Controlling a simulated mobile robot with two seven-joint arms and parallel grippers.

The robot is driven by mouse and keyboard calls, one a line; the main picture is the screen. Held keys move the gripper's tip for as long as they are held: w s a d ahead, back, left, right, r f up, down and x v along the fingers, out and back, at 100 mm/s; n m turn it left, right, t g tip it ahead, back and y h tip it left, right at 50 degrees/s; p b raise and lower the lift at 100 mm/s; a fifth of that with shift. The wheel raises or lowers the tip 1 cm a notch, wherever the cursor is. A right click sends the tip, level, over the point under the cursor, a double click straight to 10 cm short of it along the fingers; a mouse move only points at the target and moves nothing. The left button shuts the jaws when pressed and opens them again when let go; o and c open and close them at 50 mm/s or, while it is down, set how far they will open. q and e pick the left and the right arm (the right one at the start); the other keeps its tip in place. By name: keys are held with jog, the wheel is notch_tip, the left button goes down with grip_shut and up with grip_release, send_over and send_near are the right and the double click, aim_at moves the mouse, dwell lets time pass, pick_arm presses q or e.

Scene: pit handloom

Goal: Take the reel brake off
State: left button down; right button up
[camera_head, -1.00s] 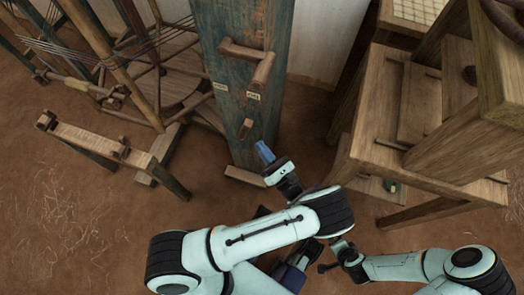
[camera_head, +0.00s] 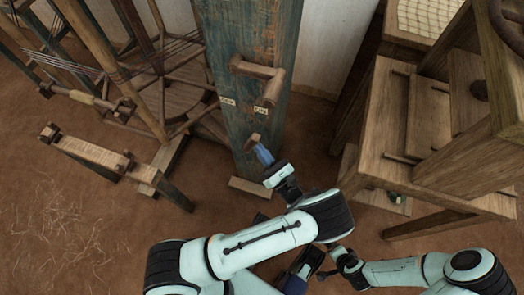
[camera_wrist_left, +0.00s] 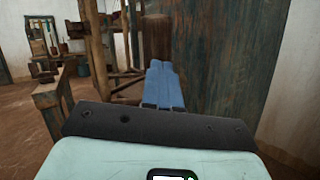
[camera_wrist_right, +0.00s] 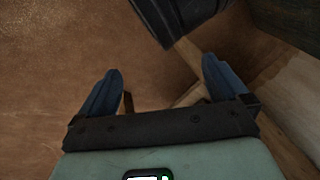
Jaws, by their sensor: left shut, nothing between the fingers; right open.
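A tall blue-green wooden post (camera_head: 252,45) carries a thick wooden lever (camera_head: 262,72) with a bent end, two small pale labels, one left (camera_head: 227,101) and one right (camera_head: 262,110), and a short wooden peg (camera_head: 252,141) below them. Which of these is the reel brake I cannot tell for certain. My left gripper (camera_head: 263,155) is shut and empty, its blue fingertips right beside the peg; whether they touch is unclear. My right gripper (camera_wrist_right: 163,90) is open and empty above the floor.
A wooden bench (camera_head: 365,150) stands close on the right. A low wooden stand (camera_head: 95,152) and the loom frame with threads (camera_head: 90,60) are on the left.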

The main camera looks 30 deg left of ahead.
aim_at(250, 145)
pick_arm(q)
jog(key=a+p, duration=0.1)
jog(key=p, duration=0.1)
jog(key=a+r+n+g+h+p, duration=0.1)
jog(key=p, duration=0.1)
jog(key=s+a+r+n+h+p, duration=0.1)
jog(key=p, duration=0.1)
jog(key=shift+a+r, duration=0.25)
jog(key=shift+a, duration=0.1)
jog(key=a+p, duration=0.1)
jog(key=a+n+h+p, duration=0.1)
jog(key=a, duration=0.1)
jog(key=s+a+g+h+p, duration=0.1)
jog(key=p, duration=0.1)
jog(key=shift+a+f, duration=0.1)
jog(key=shift+a, duration=0.15)
pick_arm(e)
jog(key=s+a+r+g+y, duration=0.1)
jog(key=s+a+r+g, duration=0.2)
jog(key=s+r, duration=0.7)
jog(key=shift+s+a+r+n+g, duration=0.2)
jog(key=shift+s+a+n+g, duration=0.1)
jog(key=shift+a, duration=0.35)
pick_arm(q)
jog(key=shift+s+a, duration=0.1)
jog(key=shift+a, duration=0.05)
